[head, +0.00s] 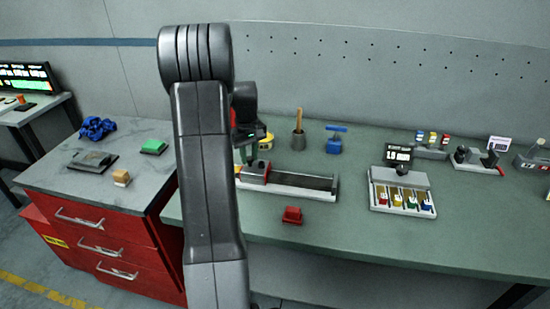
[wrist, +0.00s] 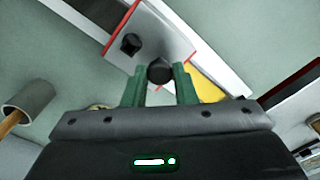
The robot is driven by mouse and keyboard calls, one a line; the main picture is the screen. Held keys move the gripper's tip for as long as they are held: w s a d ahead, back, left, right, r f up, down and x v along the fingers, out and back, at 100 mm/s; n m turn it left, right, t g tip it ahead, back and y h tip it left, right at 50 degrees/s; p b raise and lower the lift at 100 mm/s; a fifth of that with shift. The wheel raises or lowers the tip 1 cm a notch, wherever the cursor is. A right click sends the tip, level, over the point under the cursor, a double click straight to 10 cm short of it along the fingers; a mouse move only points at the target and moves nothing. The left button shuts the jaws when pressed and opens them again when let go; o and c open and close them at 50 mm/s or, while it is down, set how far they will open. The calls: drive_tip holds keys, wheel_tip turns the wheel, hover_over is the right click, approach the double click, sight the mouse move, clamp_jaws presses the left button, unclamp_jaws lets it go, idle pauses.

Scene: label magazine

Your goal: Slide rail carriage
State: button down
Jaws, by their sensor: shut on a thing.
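The rail (head: 300,190) is a long pale base with a dark track, lying on the green bench. Its carriage (head: 258,168), grey with red edges, sits at the rail's left end, partly hidden behind my arm. The wrist view shows the carriage's grey top (wrist: 165,28) with a small dark square part (wrist: 131,44). My gripper (head: 246,157) is over the carriage. In the wrist view, the green fingers of my gripper (wrist: 160,80) are shut on the carriage's round black knob (wrist: 160,70).
A red block (head: 292,215) lies in front of the rail. A tray of coloured items (head: 402,190) is to the right. Bare bench lies between rail and tray.

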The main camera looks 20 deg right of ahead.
drive_tip(key=w+a, duration=0.2)
drive_tip(key=a, duration=0.1)
drive_tip(key=w+a, duration=0.2)
drive_tip(key=a, duration=0.1)
drive_tip(key=w+a+p, duration=0.1)
drive_tip(key=w+a, duration=0.1)
drive_tip(key=a, duration=0.2)
drive_tip(key=shift+w+a, duration=0.1)
drive_tip(key=shift+w, duration=0.1)
drive_tip(key=c, duration=1.2)
unclamp_jaws()
drive_tip(key=shift+o, duration=0.2)
wheel_tip(320, 180, up, 14)
drive_tip(key=b, duration=0.1)
drive_tip(key=shift+b, duration=0.4)
